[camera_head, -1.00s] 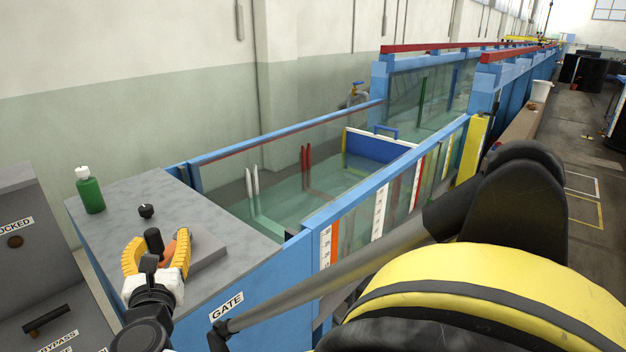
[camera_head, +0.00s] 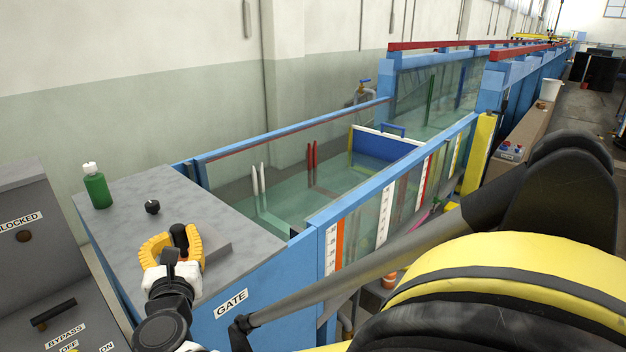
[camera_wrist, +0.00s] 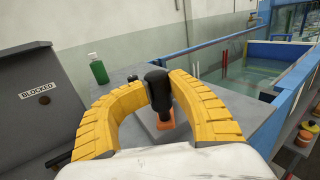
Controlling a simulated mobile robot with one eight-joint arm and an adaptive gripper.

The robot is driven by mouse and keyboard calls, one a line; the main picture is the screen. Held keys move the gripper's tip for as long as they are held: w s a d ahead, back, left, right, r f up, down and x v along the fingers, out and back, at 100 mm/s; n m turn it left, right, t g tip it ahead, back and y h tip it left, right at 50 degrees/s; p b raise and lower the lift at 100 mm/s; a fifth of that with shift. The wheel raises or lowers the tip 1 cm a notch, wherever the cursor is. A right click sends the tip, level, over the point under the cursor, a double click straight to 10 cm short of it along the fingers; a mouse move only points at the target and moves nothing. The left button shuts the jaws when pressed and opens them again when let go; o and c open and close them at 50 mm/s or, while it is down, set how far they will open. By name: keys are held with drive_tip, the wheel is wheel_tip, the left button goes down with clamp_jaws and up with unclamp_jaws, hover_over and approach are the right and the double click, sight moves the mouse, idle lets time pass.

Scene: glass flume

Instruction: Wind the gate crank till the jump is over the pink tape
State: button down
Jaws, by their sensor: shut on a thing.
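My gripper (camera_head: 177,240), with yellow ribbed fingers, is closed around the black handle of the gate crank (camera_head: 180,234). The handle stands upright between the fingers in the wrist view (camera_wrist: 157,88), with a little of the orange crank arm (camera_wrist: 165,121) below it. The crank sits on the grey top of the flume's near end, above the GATE label (camera_head: 231,303). Greenish water (camera_head: 310,200) lies behind the glass; I cannot make out the jump. A small pink patch (camera_head: 434,209) shows low on the side glass, partly behind my arm; I cannot tell whether it is the tape.
A black knob (camera_head: 152,207) and a green bottle (camera_head: 97,187) stand on the grey top near the crank. A grey panel with a BLOCKED label (camera_head: 20,222) and a black lever (camera_head: 53,314) is at left. Blue rails edge the flume.

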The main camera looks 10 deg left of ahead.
drive_tip(key=c, duration=1.2)
unclamp_jaws()
drive_tip(key=shift+a, duration=0.15)
drive_tip(key=shift+o, duration=0.5)
drive_tip(key=shift+w+f, duration=0.1)
drive_tip(key=v, duration=1.2)
